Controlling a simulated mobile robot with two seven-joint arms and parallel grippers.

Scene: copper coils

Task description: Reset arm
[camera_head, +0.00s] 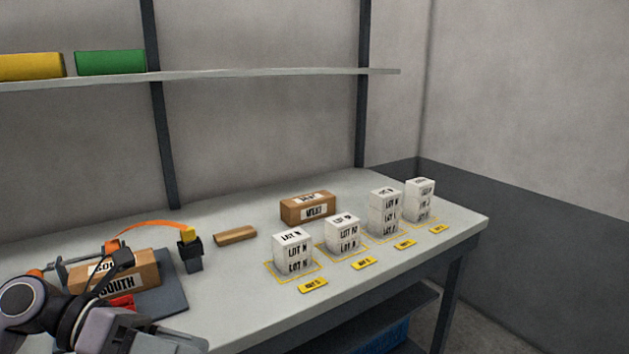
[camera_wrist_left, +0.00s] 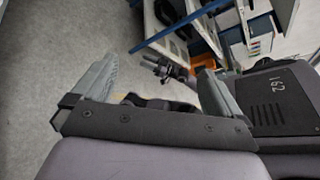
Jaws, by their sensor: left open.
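My left arm (camera_head: 45,305) comes in at the lower left of the head view, in front of the table's left end. Its hand is partly cut off by the bottom edge there. In the left wrist view my left gripper (camera_wrist_left: 158,78) has its two grey fingers wide apart. Nothing is seen held between them. The fingers point over grey floor (camera_wrist_left: 60,60), away from the boxes.
A shelf (camera_head: 250,75) hangs above.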

